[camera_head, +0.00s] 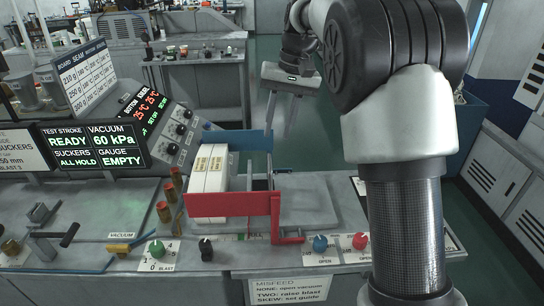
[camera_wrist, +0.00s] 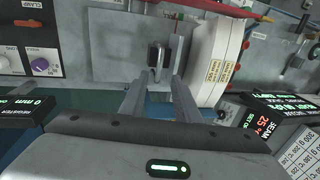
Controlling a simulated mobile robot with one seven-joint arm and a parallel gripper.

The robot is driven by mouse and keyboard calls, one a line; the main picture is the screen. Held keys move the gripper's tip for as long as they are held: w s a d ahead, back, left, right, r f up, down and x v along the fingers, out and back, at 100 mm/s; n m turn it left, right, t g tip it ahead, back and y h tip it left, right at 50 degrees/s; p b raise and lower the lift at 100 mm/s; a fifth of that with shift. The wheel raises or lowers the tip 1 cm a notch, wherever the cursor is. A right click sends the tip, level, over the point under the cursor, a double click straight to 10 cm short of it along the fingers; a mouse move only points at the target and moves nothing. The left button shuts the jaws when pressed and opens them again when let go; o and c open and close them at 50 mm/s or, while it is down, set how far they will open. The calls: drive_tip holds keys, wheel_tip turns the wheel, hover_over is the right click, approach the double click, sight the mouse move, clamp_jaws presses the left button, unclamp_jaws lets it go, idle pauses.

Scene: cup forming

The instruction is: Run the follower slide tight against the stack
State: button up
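The stack (camera_head: 208,172) is a white block of blanks with printed labels, standing between a red plate in front and a blue plate behind. It also shows at right in the wrist view (camera_wrist: 205,58). The follower slide (camera_head: 249,174) looks like a thin grey upright plate to the right of the stack, with a visible gap between them. In the wrist view the slide (camera_wrist: 178,52) has a dark-topped handle (camera_wrist: 156,58) on the side away from the stack. My gripper (camera_head: 279,128) is open and empty, above and behind the slide. In the wrist view its fingertips (camera_wrist: 158,82) appear either side of the handle's line.
The red plate (camera_head: 225,204) and blue plate (camera_head: 238,140) rise as low walls front and back. A red crank (camera_head: 288,238) and red and blue knobs (camera_head: 320,243) sit along the front edge. The grey bed (camera_head: 315,205) right of the slide is clear. Display panels stand left.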

sight(270, 161)
drive_tip(key=f, duration=0.3)
drive_tip(key=a+f, duration=0.1)
drive_tip(key=f, duration=0.4)
drive_tip(key=shift+a+f, duration=0.3)
clamp_jaws()
